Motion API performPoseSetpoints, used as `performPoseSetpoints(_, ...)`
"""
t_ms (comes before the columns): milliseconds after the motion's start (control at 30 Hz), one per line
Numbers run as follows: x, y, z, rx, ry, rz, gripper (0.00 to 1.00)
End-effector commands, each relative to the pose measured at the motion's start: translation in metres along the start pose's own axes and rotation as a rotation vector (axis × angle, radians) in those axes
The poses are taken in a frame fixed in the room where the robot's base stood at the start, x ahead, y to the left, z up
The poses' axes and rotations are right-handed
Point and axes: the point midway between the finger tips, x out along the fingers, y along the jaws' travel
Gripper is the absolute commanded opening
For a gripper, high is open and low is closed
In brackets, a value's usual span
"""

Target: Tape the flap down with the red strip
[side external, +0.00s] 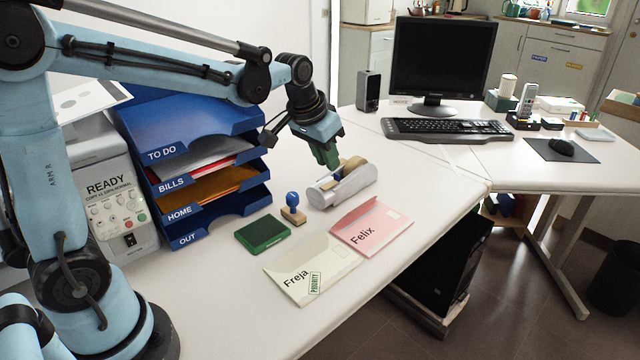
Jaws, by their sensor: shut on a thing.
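My gripper (328,164) points down just behind the grey tape dispenser (325,195), with its dark green fingers together. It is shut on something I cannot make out. The dispenser carries a tan roll (353,165). No red strip can be made out in this view. A pink envelope marked Felix (378,232) lies in front of the dispenser, with its flap (362,211) on its left side. A cream envelope marked Freja (300,264) lies to its left, with a green PRIORITY mark.
A blue-handled stamp (293,208) and a green ink pad (263,233) are left of the dispenser. A blue letter tray stack (188,232) and a copier (105,205) stand further left. The keyboard (445,130) and monitor are at the back.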

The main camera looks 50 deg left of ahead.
Motion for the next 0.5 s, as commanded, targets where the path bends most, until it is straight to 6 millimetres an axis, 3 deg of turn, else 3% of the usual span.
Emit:
performPoseSetpoints(200, -0.020, 0.028, 0.002, 0.002, 0.000, 0.001, 0.04)
performPoseSetpoints(500, -0.018, 0.032, 0.015, 0.122, 0.000, 0.051, 0.04)
